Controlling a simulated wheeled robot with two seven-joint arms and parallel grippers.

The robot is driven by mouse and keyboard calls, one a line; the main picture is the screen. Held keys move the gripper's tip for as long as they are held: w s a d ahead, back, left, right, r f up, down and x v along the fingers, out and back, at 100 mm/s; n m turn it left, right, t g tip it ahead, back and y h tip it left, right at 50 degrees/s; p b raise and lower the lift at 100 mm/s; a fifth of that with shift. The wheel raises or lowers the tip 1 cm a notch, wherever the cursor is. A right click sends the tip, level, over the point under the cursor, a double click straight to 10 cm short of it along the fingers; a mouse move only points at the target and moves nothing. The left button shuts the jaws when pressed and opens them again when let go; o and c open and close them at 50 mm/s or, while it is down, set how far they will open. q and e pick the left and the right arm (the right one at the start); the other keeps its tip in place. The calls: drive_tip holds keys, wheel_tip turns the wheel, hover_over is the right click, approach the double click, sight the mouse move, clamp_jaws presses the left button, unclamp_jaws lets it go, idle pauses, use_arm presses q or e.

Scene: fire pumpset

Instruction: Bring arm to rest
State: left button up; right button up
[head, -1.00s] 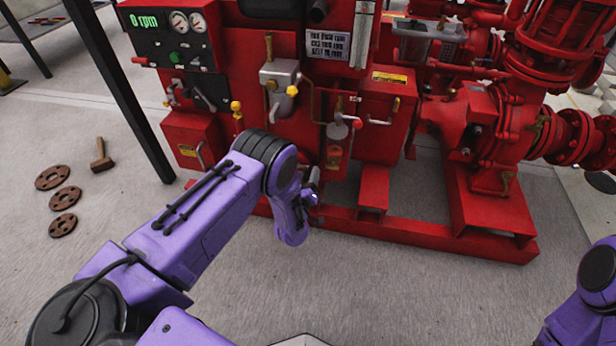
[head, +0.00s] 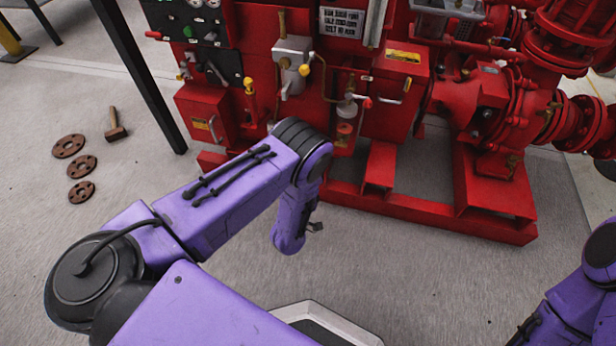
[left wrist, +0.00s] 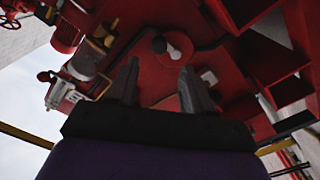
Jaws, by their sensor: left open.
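My left arm (head: 225,195) reaches in from the lower left in front of the red pumpset (head: 440,215). Its forearm hangs down over the floor, and the left gripper (head: 315,226) is mostly hidden behind it in the head view. In the left wrist view the two dark fingers of the left gripper (left wrist: 159,82) stand apart with nothing held between them. Red pump parts show beyond the fingers, apart from them. My right arm (head: 590,275) is at the right edge, and its gripper does not show.
The pumpset's red base rail (head: 400,205) runs along the floor close to my left forearm. A dark post (head: 140,75) stands at the left. A hammer (head: 116,124) and three rusty flanges (head: 82,166) lie on the floor. The floor in front is clear.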

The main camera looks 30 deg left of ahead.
idle(0.3)
use_arm(q)
drive_tip(key=s+a+f+m+g+h, duration=0.1)
drive_tip(key=s+a+f+g, duration=0.15)
drive_tip(key=s+g, duration=0.8)
drive_tip(key=s+a+f+m+g, duration=0.2)
drive_tip(key=s+f+g, duration=0.15)
drive_tip(key=s, duration=1.45)
wheel_tip(320, 180, up, 33)
drive_tip(key=s+p, duration=0.1)
drive_tip(key=p, duration=3.1)
drive_tip(key=shift+s+d+f+p, duration=0.15)
drive_tip(key=shift+s+d+p, duration=0.1)
drive_tip(key=shift+s+p, duration=0.05)
